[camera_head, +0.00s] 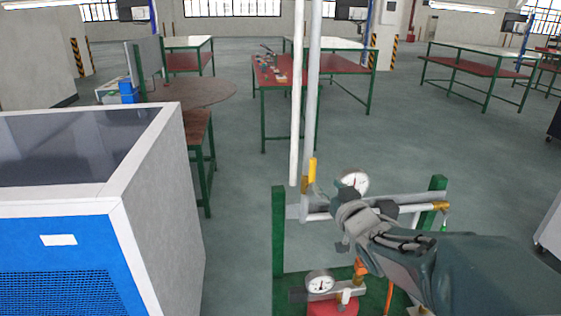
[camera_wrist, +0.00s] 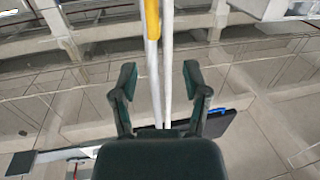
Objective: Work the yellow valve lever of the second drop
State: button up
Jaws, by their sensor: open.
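A yellow valve lever (camera_head: 310,170) stands upright along a pale vertical pipe (camera_head: 312,100) at the left end of the green-posted frame. A smaller yellow part (camera_head: 441,205) is at the right end of the horizontal pipe. I cannot tell which belongs to the second drop. My gripper (camera_head: 352,220) is just right of the upright lever, in front of the pipework; its fingertips are hard to make out there. In the wrist view my gripper (camera_wrist: 160,80) is open and empty. A yellow lever (camera_wrist: 152,18) and two pale pipes (camera_wrist: 167,60) show between the fingers' lines, apparently beyond the fingertips.
A round gauge (camera_head: 352,182) sits behind my gripper, and another gauge (camera_head: 320,282) is low at the frame's base. Green posts (camera_head: 279,230) bound the frame. A blue and white cabinet (camera_head: 150,190) fills the left.

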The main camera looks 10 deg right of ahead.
aim_at(314, 165)
jog(key=w, duration=1)
jog(key=shift+w+a, duration=0.15)
jog(key=shift+w, duration=0.25)
jog(key=shift+a, duration=0.1)
jog(key=c, duration=0.8)
jog(key=shift+a, duration=0.35)
grip_shut()
